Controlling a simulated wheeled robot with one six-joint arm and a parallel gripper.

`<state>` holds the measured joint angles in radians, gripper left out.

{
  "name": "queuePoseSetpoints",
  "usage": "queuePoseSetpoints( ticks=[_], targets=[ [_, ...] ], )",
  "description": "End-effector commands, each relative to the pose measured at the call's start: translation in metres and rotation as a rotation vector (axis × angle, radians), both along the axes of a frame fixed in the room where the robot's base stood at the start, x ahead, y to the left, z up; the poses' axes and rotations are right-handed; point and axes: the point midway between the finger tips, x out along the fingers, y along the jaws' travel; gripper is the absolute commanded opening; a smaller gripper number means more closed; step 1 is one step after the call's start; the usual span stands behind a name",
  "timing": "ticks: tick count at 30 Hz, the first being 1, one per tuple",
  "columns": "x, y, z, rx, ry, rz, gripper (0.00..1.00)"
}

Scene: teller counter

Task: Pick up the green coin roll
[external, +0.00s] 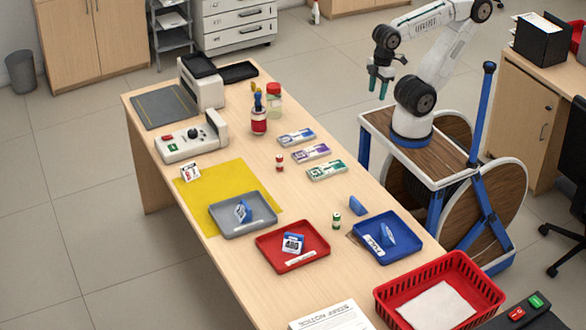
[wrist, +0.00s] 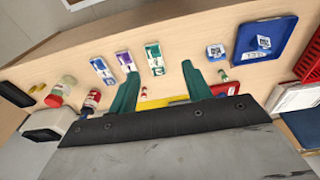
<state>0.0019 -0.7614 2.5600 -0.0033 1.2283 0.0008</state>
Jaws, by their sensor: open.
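The green coin roll (external: 336,220) stands upright on the counter, between the red tray and the blue tray. In the wrist view it is the small green roll (wrist: 224,74) just right of my right finger. My gripper (external: 380,84) is raised beyond the counter's right edge, well away from the roll, with its fingers pointing down. In the wrist view my gripper (wrist: 159,77) shows two green fingers spread apart with nothing between them.
A red coin roll (external: 279,162) stands farther back, near banknote bundles (external: 312,153). A blue object (external: 358,205) is close to the green roll. Grey (external: 265,227), red (external: 262,252) and blue (external: 412,252) trays surround that area. A red basket (external: 487,291) is at the front.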

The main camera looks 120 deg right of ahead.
Motion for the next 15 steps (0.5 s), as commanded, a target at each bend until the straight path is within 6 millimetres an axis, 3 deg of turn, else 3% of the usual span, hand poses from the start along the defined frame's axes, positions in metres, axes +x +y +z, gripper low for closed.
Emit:
queuePoseSetpoints(
  ticks=[8,15],
  targets=[
    [0.009,0.013,-0.006,0.068,0.050,-0.024,0.49],
    [0.051,0.068,-0.030,0.344,0.249,-0.163,0.49]
  ],
)
